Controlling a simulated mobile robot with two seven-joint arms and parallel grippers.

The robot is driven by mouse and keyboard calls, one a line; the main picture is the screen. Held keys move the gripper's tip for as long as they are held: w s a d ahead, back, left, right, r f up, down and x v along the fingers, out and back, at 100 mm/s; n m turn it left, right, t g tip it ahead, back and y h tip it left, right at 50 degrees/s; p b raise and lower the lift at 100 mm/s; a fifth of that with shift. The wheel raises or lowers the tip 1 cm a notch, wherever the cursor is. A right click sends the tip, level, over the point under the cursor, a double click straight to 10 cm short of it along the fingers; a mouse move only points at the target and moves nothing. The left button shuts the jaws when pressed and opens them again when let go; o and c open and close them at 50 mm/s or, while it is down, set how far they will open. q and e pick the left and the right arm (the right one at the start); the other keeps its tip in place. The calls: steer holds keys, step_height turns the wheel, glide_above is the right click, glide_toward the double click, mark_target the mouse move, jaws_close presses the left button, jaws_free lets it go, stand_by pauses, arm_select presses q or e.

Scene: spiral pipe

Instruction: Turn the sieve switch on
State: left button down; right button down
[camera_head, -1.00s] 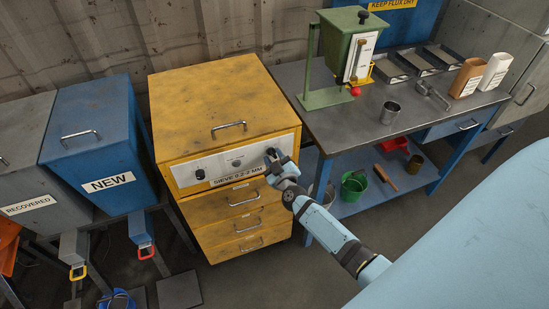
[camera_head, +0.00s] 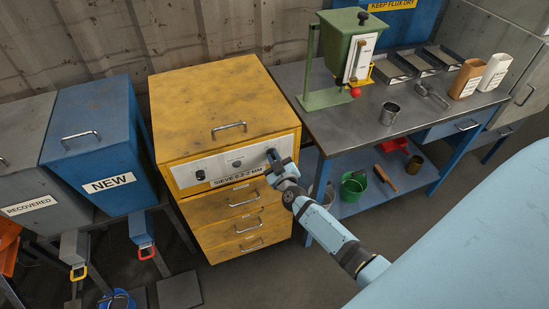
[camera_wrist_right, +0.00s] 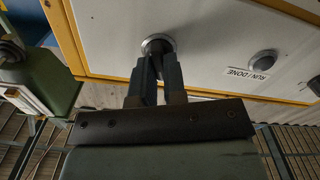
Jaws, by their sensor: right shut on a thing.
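The yellow sieve cabinet (camera_head: 225,105) stands in the middle of the head view, labelled "SIEVE 0.2-2 MM". Its pale front panel (camera_head: 215,168) has a black knob (camera_head: 199,174) at the left and a small round dark lamp (camera_head: 237,163) near the middle. My right gripper (camera_head: 272,157) is at the panel's right end. In the right wrist view its two fingers (camera_wrist_right: 158,68) are shut on the dark switch (camera_wrist_right: 158,44), which has a round metal collar. The fingers hide much of the switch. The lamp labelled "RUN / DONE" (camera_wrist_right: 263,61) looks dark. My left gripper is not in view.
A workbench (camera_head: 335,123) with a green hopper (camera_head: 345,50) and a metal cup (camera_head: 390,113) stands right of the cabinet. A blue "NEW" bin (camera_head: 92,125) stands to its left. Floor shows in front.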

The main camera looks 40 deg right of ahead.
steer(key=m, duration=0.2)
steer(key=shift+m, duration=0.3)
steer(key=m, duration=0.7)
steer(key=shift+s+d+m, duration=0.1)
steer(key=shift+d+m, duration=0.15)
steer(key=shift+m, duration=0.05)
steer(key=c, duration=1.2)
jaws_free()
steer(key=b+v, duration=0.1)
steer(key=v, duration=1.3)
steer(key=shift+a, duration=0.1)
